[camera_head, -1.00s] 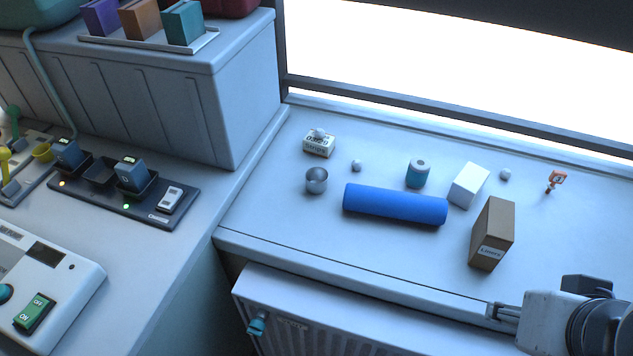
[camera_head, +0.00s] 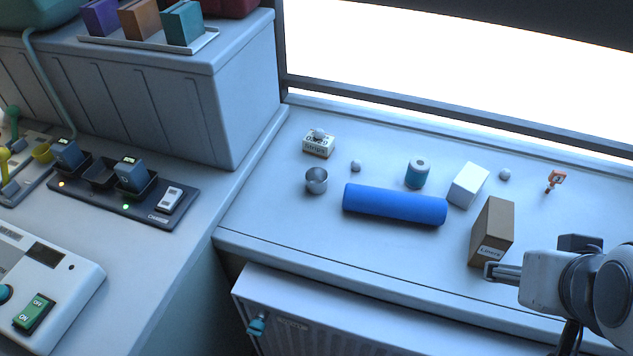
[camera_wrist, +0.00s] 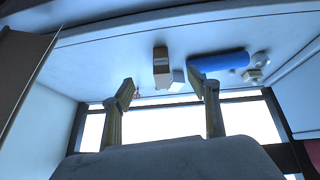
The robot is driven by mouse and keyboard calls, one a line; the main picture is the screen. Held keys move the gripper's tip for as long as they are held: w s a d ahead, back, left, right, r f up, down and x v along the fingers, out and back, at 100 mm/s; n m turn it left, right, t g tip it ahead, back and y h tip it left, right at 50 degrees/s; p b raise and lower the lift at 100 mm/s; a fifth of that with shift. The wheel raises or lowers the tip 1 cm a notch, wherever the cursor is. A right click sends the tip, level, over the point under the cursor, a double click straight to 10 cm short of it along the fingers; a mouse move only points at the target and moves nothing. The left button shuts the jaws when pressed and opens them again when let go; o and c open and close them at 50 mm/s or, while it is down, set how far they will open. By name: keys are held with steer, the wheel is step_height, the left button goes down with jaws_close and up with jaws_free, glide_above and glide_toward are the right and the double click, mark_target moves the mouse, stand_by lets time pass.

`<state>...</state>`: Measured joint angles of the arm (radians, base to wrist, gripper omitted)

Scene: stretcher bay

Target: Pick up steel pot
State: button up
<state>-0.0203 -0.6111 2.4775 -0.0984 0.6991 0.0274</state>
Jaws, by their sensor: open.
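The steel pot (camera_head: 316,180) is a small grey open cup standing upright on the pale counter (camera_head: 270,215), left of the blue roll. My gripper (camera_head: 490,272) is at the right, in front of the tan box and well apart from the pot. In the wrist view my gripper (camera_wrist: 165,92) shows two spread fingers with nothing between them. That view looks across the counter towards the bright window. A small roundish thing beyond the blue roll there may be the pot, but I cannot tell.
A blue roll (camera_head: 395,204) lies between the pot and my gripper. A tan box (camera_head: 492,232), white box (camera_head: 468,185), teal roll (camera_head: 417,174), labelled box (camera_head: 319,146) and white balls (camera_head: 356,166) stand around. The counter left of the pot is clear.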

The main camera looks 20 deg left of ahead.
steer(key=w+a+f+n+t+y, duration=0.1)
steer(key=w+a+n, duration=0.15)
steer(key=w, duration=0.45)
steer(key=w+a+f+n+t+y, duration=0.1)
steer(key=w+a+f, duration=0.15)
steer(key=w, duration=0.45)
steer(key=w+a+n+t, duration=0.1)
steer(key=w+a, duration=0.2)
steer(key=w, duration=0.4)
steer(key=a+f+n+g+y, duration=0.1)
steer(key=a+f+n+y, duration=0.2)
steer(key=a, duration=0.7)
steer(key=w+a+f+n+g+y, duration=0.1)
steer(key=a+f+n+y, duration=0.2)
steer(key=a+f+y, duration=0.3)
steer(key=a+f, duration=0.3)
steer(key=a, duration=0.1)
steer(key=shift+a+y, duration=0.35)
steer(key=shift+y, duration=0.05)
steer(key=shift+x, duration=3.4)
steer(key=shift+f, duration=0.1)
